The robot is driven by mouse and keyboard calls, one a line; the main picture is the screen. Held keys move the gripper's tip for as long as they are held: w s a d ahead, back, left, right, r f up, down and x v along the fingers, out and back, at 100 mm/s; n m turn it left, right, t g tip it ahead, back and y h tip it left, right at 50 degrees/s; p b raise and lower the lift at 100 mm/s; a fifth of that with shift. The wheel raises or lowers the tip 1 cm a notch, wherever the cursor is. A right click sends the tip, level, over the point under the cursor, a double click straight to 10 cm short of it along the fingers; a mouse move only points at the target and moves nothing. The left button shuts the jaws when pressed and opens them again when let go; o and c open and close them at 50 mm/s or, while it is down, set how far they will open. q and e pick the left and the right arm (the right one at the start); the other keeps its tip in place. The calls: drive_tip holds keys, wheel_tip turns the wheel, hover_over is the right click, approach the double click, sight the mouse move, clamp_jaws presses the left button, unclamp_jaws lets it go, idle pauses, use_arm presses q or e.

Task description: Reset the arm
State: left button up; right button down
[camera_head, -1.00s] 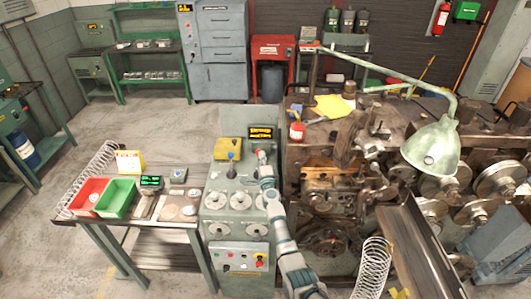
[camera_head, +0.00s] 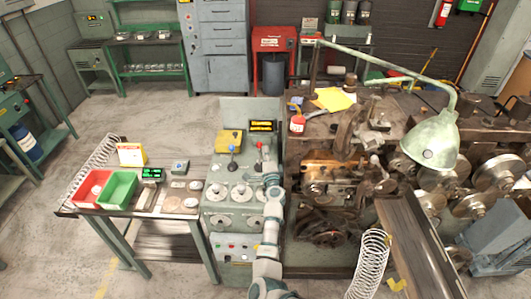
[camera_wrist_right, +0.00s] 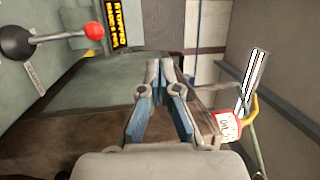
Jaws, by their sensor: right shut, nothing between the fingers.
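My right arm rises from the bottom of the head view over the grey control console (camera_head: 222,225). Its gripper (camera_head: 271,178) is shut and empty, just below the red-knobbed lever (camera_head: 260,146) and apart from it. In the right wrist view, the two fingers (camera_wrist_right: 162,66) come together at their tips. The lever's red knob (camera_wrist_right: 93,31) is at upper left there, clear of the fingers. A blue-knobbed lever (camera_head: 232,150) stands left of it on the console. A lit display (camera_head: 263,126) sits behind the levers. My left gripper is out of view.
The spring coiler machine (camera_head: 330,180) stands close on the right, with a green lamp (camera_head: 432,142) above it. A side table left of the console holds a red bin (camera_head: 88,196) and a green bin (camera_head: 117,187). A coiled spring (camera_head: 371,262) hangs at lower right.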

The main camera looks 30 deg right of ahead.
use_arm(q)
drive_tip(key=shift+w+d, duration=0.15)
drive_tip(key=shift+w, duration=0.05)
use_arm(e)
drive_tip(key=shift+f, duration=0.1)
